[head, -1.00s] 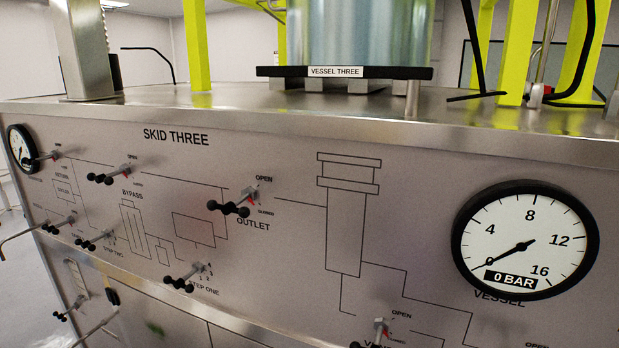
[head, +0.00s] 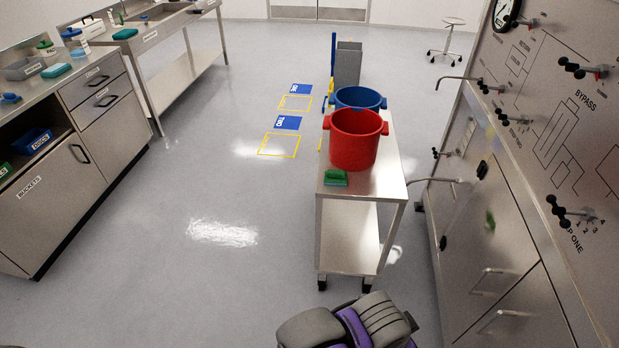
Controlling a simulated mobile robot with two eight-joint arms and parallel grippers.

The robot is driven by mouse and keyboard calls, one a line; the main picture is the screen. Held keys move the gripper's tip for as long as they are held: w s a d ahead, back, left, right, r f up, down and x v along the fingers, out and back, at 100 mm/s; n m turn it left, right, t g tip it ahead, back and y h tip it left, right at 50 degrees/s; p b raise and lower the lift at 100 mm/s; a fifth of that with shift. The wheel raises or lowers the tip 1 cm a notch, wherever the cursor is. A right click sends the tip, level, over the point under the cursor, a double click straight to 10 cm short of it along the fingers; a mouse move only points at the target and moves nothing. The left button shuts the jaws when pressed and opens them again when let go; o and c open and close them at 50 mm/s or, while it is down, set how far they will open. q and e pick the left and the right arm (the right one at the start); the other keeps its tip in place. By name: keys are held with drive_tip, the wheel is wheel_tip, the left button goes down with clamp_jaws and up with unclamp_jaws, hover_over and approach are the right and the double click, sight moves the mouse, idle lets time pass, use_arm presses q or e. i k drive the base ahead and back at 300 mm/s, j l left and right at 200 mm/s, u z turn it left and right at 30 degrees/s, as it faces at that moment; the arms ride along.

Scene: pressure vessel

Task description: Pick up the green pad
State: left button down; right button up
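A small dark green block (head: 335,178), which looks like the green pad, lies on the near end of the steel trolley's top (head: 390,180). It is in front of a red bucket (head: 355,140) and apart from it. Other small green and teal items show on the left counter, including a teal block (head: 56,70) and a green-topped item (head: 46,48) by a label that seems to read PAD. Neither gripper's fingers show. Only a grey and purple part of my own arm shows at the bottom, in front of the trolley.
A blue bucket (head: 358,98) stands behind the red one. The skid panel (head: 535,130) with valve handles rises close on the right of the trolley. Steel counters (head: 75,100) stand at left. A stool (head: 447,38) stands far back.

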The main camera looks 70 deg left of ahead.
sight(331, 177)
drive_tip(key=u, duration=2.05)
drive_tip(key=z, duration=1.7)
drive_tip(key=u, duration=1.7)
drive_tip(key=i+l, duration=0.15)
drive_tip(key=i, duration=0.35)
drive_tip(key=i+l, duration=0.1)
drive_tip(key=i, duration=0.45)
drive_tip(key=i+l, duration=0.15)
drive_tip(key=i, duration=0.35)
drive_tip(key=l+z, duration=0.05)
